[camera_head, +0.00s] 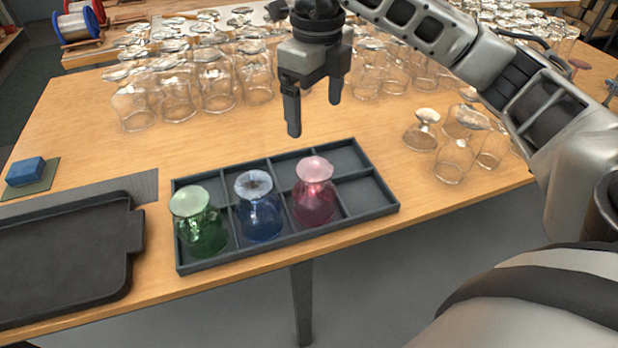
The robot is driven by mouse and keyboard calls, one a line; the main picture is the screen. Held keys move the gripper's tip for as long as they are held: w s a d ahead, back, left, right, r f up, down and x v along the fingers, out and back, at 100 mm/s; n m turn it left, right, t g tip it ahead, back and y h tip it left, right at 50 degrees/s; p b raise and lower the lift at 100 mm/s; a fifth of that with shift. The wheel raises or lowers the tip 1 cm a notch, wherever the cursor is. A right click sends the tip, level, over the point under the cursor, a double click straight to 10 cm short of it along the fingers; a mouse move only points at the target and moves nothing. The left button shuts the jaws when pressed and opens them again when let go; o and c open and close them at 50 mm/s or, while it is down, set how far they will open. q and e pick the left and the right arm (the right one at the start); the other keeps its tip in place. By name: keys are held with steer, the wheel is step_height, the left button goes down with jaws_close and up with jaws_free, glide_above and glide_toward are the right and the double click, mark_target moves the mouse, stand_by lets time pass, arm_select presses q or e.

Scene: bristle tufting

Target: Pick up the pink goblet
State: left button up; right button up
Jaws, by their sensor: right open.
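The pink goblet (314,196) stands upside down, foot up, in a front compartment of the dark divided tray (287,262). A blue goblet (258,210) and a green goblet (200,226) stand upside down in the front compartments to its left. My right gripper (314,118) is open and empty, fingers pointing down. It is above and behind the pink goblet, apart from it. The right arm comes in from the right. My left gripper is not in view.
Many clear goblets (217,83) stand upside down along the back, and several (453,158) stand right of the tray. A black flat tray (70,250) and a blue block (25,171) lie at left. The tray's back and right front compartments look empty.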

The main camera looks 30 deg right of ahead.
mark_target(316, 169)
step_height(316, 169, down, 10)
steer(key=shift+s, duration=0.1)
steer(key=f, duration=0.1)
steer(key=f+p, duration=0.1)
steer(key=f, duration=0.1)
steer(key=s+f, duration=0.1)
steer(key=shift+a+f, duration=0.25)
steer(key=shift+f, duration=0.45)
steer(key=c, duration=1.3)
